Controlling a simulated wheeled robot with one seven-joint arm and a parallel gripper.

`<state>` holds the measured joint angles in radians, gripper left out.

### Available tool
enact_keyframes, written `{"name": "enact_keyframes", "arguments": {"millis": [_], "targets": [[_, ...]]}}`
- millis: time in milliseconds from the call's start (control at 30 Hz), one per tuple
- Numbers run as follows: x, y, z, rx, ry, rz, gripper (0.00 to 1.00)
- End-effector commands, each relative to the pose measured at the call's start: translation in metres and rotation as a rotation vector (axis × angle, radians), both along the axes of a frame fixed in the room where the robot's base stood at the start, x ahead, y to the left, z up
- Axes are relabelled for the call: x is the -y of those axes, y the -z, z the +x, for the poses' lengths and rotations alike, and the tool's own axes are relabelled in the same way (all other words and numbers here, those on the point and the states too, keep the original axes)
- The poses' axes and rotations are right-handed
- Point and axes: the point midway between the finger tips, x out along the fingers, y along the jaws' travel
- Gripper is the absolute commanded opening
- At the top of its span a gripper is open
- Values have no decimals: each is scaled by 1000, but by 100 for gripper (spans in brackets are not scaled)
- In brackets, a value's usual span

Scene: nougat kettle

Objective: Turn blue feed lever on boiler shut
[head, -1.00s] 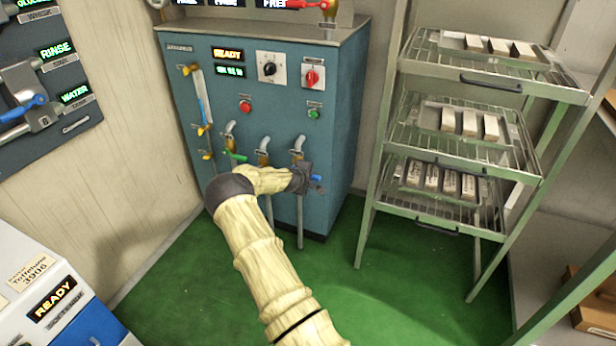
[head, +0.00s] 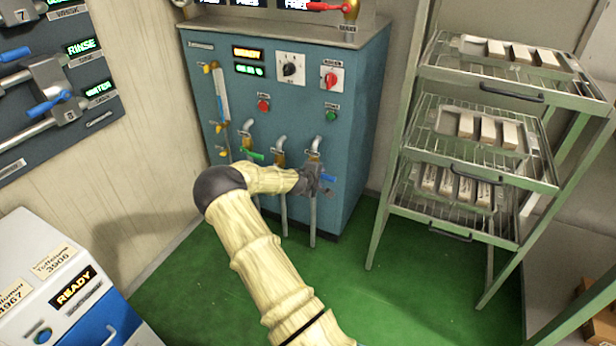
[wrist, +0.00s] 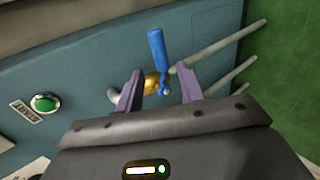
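The boiler (head: 300,110) is the blue-grey cabinet against the wall, with several taps and pipes low on its front. The blue feed lever (head: 328,178) is on its rightmost tap, at my gripper (head: 318,182). In the wrist view the blue lever (wrist: 157,50) points up in the picture from a brass valve (wrist: 152,82). My gripper (wrist: 160,90) is open there, one finger on each side of the valve and the lever's pivot end. No finger clearly touches the lever. In the head view my arm hides part of the lower pipes.
A green lever (head: 252,154) is on a tap further left. A green button (wrist: 44,103) is on the boiler front in the wrist view. A wire rack (head: 480,150) with trays stands right of the boiler. Green floor (head: 400,290) is clear in front.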

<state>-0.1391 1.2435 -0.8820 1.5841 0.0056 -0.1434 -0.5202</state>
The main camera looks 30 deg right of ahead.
Motion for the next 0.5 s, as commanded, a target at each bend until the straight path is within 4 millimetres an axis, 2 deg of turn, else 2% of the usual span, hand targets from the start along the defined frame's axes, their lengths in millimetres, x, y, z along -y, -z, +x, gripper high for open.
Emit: {"name": "enact_keyframes", "arguments": {"millis": [33,500], "targets": [[-9,-9,-3,0,-4,0,38],[-67,-57,-42,2,3,-1,38]]}}
